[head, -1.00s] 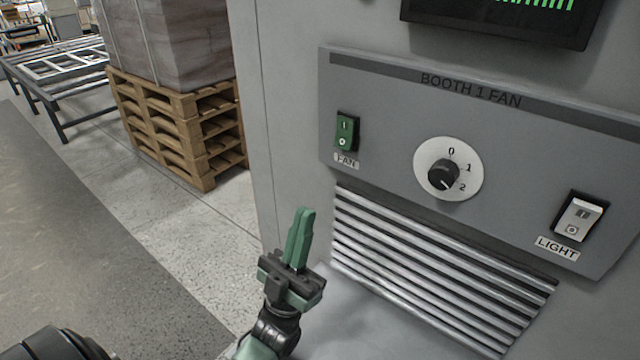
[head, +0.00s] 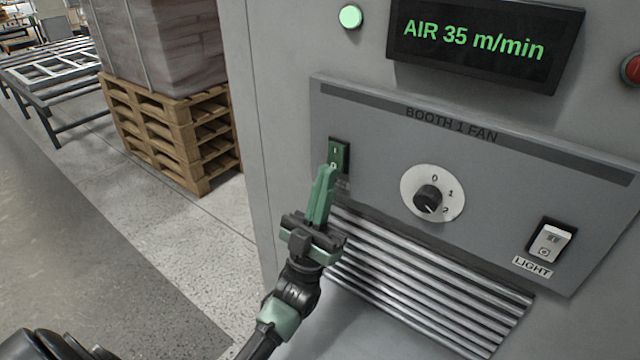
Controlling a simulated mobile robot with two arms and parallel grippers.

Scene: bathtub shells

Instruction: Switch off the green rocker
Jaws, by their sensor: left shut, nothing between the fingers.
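The green rocker (head: 339,151) sits in a dark frame at the left of the grey panel marked BOOTH 1 FAN (head: 500,165). Its upper half with the "I" mark shows. Its lower half is partly hidden behind my fingertips. My left gripper (head: 328,172) is shut and empty, with its green fingers pointing up at the rocker's lower end. I cannot tell whether the tips touch it. The FAN label below the rocker is mostly covered by the fingers. My right gripper is not in view.
A round dial (head: 430,196) and a white LIGHT rocker (head: 551,242) share the panel. Above are a lit green lamp (head: 350,16), a display (head: 485,42) reading AIR 35 m/min and a red button (head: 632,68). Metal louvres (head: 430,285) lie below. A loaded pallet (head: 165,130) stands left.

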